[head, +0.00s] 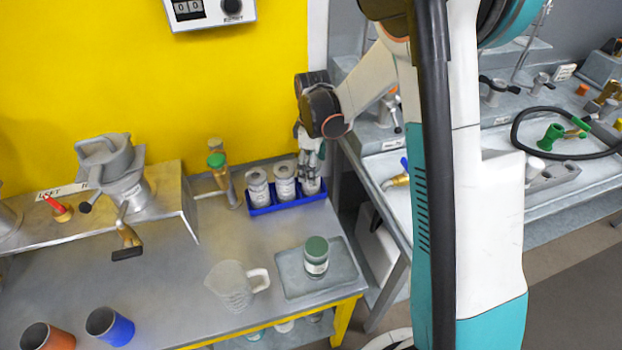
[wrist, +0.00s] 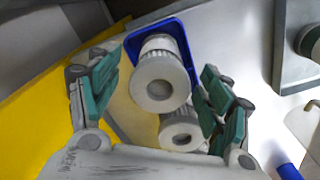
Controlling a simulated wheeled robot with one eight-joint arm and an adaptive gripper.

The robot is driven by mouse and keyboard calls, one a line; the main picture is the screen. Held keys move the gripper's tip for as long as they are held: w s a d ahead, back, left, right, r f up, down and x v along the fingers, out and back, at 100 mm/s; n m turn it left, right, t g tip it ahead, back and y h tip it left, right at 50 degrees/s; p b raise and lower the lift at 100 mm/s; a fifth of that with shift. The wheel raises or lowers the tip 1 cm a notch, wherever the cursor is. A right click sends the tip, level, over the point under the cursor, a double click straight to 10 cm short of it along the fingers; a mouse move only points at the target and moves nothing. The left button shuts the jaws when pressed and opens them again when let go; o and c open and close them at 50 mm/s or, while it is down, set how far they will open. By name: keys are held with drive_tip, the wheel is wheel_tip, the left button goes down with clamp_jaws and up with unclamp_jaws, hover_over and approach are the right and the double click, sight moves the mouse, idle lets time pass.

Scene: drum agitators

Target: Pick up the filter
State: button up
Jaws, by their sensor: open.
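Three white cylindrical filters with round holes in their tops stand in a row in a blue tray (head: 262,210) on the metal bench. The left filter (head: 258,188) and middle filter (head: 285,181) show clearly in the head view. The right filter (head: 312,187) is partly hidden by my gripper (head: 311,150), which hangs just above it. In the wrist view my gripper (wrist: 160,93) is open, with green-padded fingers spread either side of one filter (wrist: 163,72). A second filter (wrist: 181,133) shows below it, near the right finger. The fingers look apart from the filters.
A green-capped jar (head: 316,257) stands on a grey plate in front of the tray. A clear jug (head: 234,285) is left of it. A green-topped valve (head: 217,165) rises close behind the tray's left end. Yellow wall stands behind.

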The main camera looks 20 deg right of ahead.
sight(308, 190)
wheel_tip(308, 190, down, 4)
drive_tip(key=shift+w+a+f+b, duration=0.15)
drive_tip(key=shift+f+b, duration=0.1)
drive_tip(key=shift+b, duration=0.7)
drive_tip(key=shift+r, duration=0.1)
drive_tip(key=c, duration=1.1)
drive_tip(key=shift+c, duration=0.2)
drive_tip(key=shift+r, duration=0.15)
